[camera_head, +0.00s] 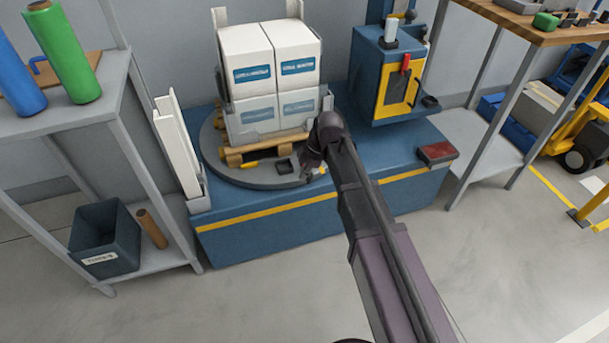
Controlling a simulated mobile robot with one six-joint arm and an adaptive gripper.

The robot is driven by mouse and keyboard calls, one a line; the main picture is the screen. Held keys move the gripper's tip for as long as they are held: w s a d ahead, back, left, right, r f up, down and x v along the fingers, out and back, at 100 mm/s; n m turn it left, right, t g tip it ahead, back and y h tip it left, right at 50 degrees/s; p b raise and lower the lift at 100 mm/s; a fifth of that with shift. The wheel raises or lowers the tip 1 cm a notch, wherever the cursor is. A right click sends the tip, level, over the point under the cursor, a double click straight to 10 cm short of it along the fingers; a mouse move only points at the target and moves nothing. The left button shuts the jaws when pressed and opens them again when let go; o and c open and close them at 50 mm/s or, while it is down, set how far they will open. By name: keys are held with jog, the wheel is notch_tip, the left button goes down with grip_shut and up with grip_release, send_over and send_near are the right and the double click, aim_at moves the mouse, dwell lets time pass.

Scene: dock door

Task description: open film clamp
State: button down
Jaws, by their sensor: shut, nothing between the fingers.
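My dark arm reaches forward over the blue wrapping machine. My gripper (308,172) is at its far end, shut and empty, pointing down over the front right of the round grey turntable (225,172). A small dark square part (284,167) sits on the turntable just left of my gripper, with a small gap in the picture. It may be the film clamp, but it is too small to tell whether it is open or shut. My gripper and arm hide part of the turntable's right side.
White boxes (247,58) stand on a wooden pallet (235,156) on the turntable, close behind my gripper. The blue machine column (370,75) stands right, a red-topped block (437,152) on the base. Shelves (60,120) with film rolls stand left; a workbench (520,25) stands right.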

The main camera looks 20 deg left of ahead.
jog(key=shift+s+a, duration=0.1)
notch_tip(320, 180, up, 10)
jog(key=p, duration=0.9)
jog(key=shift+s+f+p, duration=0.15)
jog(key=shift+p, duration=0.15)
jog(key=shift+a, duration=0.1)
dwell(0.7)
